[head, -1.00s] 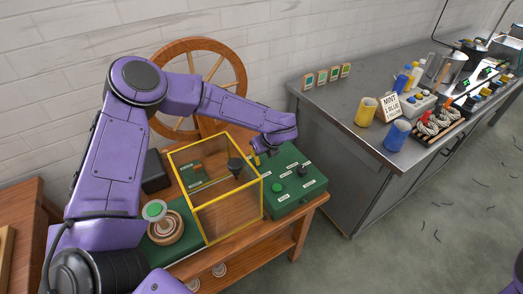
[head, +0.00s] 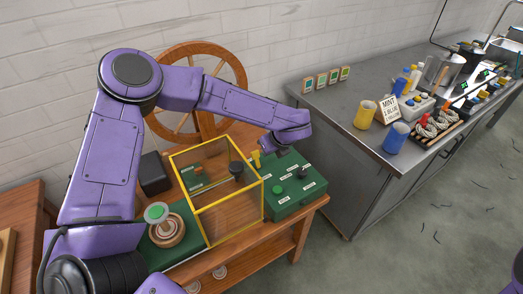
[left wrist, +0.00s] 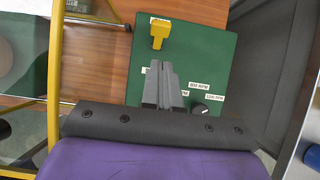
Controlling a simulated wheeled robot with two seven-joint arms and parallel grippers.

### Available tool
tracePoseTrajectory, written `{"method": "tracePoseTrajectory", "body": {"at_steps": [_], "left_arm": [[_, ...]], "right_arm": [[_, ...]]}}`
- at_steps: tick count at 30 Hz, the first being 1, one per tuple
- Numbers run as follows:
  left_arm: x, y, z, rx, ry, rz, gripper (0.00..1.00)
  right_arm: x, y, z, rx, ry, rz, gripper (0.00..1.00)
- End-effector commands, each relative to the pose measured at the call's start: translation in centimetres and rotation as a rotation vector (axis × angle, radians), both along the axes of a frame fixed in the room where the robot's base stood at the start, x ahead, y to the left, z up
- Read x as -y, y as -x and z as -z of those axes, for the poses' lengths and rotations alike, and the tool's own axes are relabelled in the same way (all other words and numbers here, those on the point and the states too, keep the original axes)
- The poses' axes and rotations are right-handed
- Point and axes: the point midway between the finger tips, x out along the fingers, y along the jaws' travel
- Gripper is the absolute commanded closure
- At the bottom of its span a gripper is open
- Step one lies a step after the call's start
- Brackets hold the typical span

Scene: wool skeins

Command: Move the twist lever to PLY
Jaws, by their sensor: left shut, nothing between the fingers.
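The yellow twist lever (head: 256,158) stands on the green control box (head: 309,203), at its back left corner beside the yellow-framed guard. In the left wrist view the lever (left wrist: 159,35) lies near the top edge of the box. Small white labels sit above and below it, too small or covered to read. My left gripper (left wrist: 162,68) is shut and empty. Its fingertips are over the green box, apart from the lever, below it in the wrist view. In the head view the gripper (head: 268,152) is just right of the lever, its tips partly hidden by the wrist.
A black knob (left wrist: 200,110) and a green button (head: 303,172) are on the box. A grey counter (head: 350,125) stands to the right.

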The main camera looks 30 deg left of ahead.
Motion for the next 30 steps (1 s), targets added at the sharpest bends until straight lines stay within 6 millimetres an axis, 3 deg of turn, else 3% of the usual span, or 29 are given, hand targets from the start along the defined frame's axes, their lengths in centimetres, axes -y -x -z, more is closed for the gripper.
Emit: {"method": "tracePoseTrajectory", "body": {"at_steps": [6,12,30], "left_arm": [[1.4,0.7,-4.7,0.006,0.001,-0.001,1.0],[2.2,1.1,-7.4,0.003,0.002,-0.002,1.0],[2.3,1.3,-8.0,0.0,0.001,-0.001,1.0]], "right_arm": [[0.0,0.0,1.6,0.0,0.0,0.0,0.57],[0.0,0.0,2.0,0.0,0.0,0.0,0.57],[0.0,0.0,1.8,0.0,0.0,0.0,0.57]]}}
